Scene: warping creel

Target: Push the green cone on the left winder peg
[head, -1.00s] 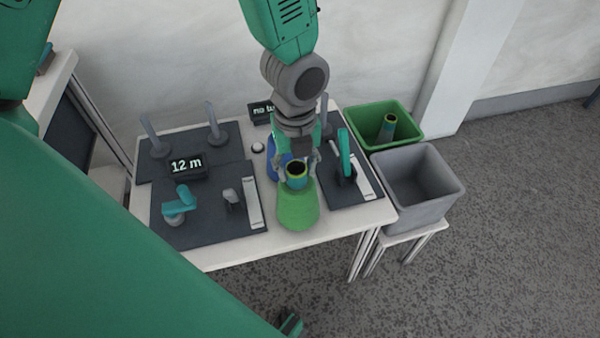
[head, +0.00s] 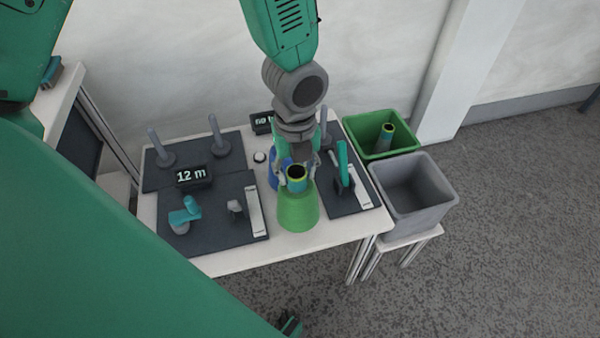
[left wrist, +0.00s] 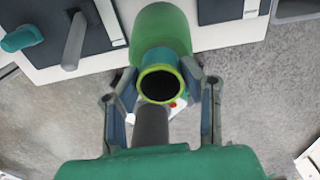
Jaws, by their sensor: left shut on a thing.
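The green cone (head: 298,207) stands near the table's front edge in the head view, its dark-mouthed tube end up. My left gripper (head: 297,171) is shut on its tube from above. In the left wrist view, my left gripper's fingers (left wrist: 163,95) flank the tube, and the green cone (left wrist: 160,33) extends beyond it. Grey upright pegs stand on the dark mats: one at back left (head: 160,148), one beside it (head: 219,136), and one behind the gripper (head: 325,128). The cone is apart from the two left pegs.
A blue cone (head: 273,170) is partly hidden behind my left gripper. A "12 m" display (head: 191,176) and a teal device (head: 185,215) occupy the left side. A green bin (head: 362,137) holding a cone and an empty grey bin (head: 440,198) stand at right.

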